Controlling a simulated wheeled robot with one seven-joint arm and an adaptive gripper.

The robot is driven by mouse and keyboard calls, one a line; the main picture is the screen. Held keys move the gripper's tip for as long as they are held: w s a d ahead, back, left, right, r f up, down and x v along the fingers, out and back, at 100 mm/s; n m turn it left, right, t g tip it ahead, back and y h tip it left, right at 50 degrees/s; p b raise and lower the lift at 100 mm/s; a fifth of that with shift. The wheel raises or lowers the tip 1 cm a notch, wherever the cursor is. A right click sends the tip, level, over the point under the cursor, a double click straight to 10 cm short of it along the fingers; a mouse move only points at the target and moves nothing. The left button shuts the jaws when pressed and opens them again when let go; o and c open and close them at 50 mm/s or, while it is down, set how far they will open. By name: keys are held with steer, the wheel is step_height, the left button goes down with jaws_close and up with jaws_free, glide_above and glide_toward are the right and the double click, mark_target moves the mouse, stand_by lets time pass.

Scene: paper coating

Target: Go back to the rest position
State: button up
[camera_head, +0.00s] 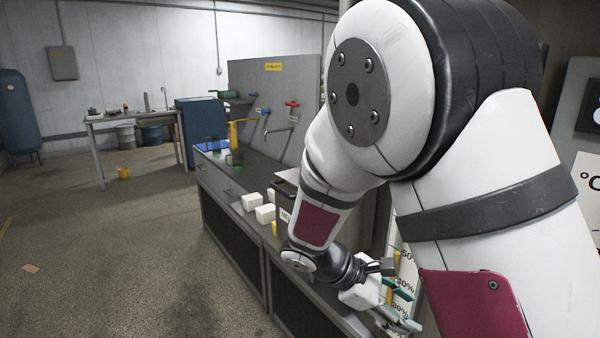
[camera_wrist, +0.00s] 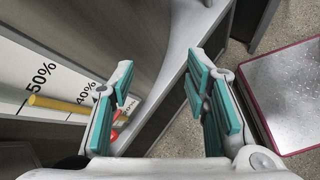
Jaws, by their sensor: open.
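My gripper (camera_head: 408,304) is in the lower middle of the head view, at the end of my bent arm, beside the long counter (camera_head: 228,185). In the wrist view its two teal-padded fingers (camera_wrist: 162,75) stand wide apart with nothing between the pads. Beyond the gap the grey counter edge shows, with floor to its right. My arm hides much of the counter's near end in the head view.
A white scale panel (camera_wrist: 50,82) with percent marks and a yellow rod (camera_wrist: 62,104) are left of the fingers. A small red thing (camera_wrist: 116,134) is partly hidden behind the left finger. White blocks (camera_head: 265,213) sit on the counter. The floor (camera_head: 110,245) at left is mostly clear.

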steer(key=s+r+m+t+y+p, duration=0.2)
steer(key=s+r+m+y, duration=0.3)
steer(key=s+r, duration=0.4)
steer(key=s+r+m+t+y+p, duration=0.1)
steer(key=s+r+m+y, duration=0.4)
steer(key=s, duration=0.9)
step_height(320, 180, up, 4)
steer(key=m+t, duration=0.1)
steer(key=m, duration=0.2)
steer(key=shift+r+p, duration=0.2)
steer(key=shift+p, duration=0.15)
